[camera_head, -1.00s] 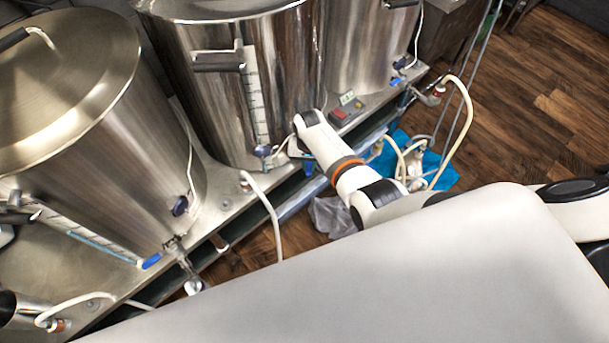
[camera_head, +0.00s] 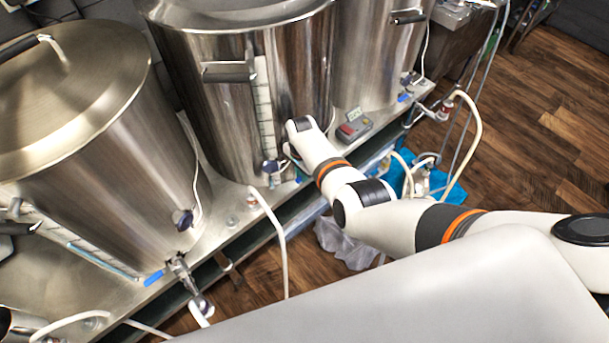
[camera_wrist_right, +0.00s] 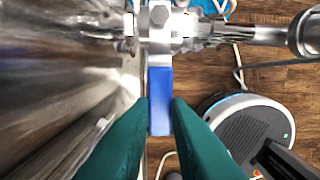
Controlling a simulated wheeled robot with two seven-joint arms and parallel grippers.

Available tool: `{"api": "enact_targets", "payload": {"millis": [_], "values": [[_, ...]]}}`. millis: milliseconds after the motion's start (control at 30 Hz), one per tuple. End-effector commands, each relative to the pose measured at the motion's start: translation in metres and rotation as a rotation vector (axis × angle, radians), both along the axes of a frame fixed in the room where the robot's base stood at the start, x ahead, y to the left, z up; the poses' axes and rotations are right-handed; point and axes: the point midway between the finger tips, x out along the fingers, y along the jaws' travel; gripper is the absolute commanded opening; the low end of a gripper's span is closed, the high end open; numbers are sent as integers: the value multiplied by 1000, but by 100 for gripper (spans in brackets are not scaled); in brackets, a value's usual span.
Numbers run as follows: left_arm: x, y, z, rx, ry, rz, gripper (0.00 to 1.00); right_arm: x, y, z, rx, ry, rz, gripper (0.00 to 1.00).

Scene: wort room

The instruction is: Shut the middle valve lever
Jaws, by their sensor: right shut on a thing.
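The middle steel vat (camera_head: 215,110) stands between two others, its valve mostly hidden by my right arm in the head view. In the right wrist view, the valve's blue lever (camera_wrist_right: 160,80) points down the picture from the steel valve body (camera_wrist_right: 160,22). My right gripper (camera_wrist_right: 160,108) has its green fingers on both sides of the lever's end and is shut on it. In the head view, my right wrist reaches down at the front of the middle vat, and its fingers are hidden. My left gripper is not in view.
The left vat (camera_head: 75,110) has its own blue valve lever (camera_head: 154,278). The right vat (camera_head: 372,60) stands behind my arm. A small control box (camera_head: 354,128) sits on the steel stand. A pale hose (camera_head: 273,222) hangs over the stand's edge. Wooden floor (camera_head: 530,150) is open at right.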

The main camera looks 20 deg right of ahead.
Motion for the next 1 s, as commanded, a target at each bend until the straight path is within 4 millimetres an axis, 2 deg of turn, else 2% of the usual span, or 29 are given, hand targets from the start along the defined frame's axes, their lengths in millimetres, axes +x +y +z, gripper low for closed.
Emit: {"api": "enact_targets", "payload": {"millis": [600,633,733,767,1000], "values": [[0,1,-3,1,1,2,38,3,0,0,-1,-3,-44,0],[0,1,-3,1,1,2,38,3,0,0,-1,-3,-44,19],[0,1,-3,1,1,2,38,3,0,0,-1,-3,-43,36],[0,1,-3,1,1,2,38,3,0,0,-1,-3,-42,38],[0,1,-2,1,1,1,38,3,0,0,-1,-2,-41,38]]}}
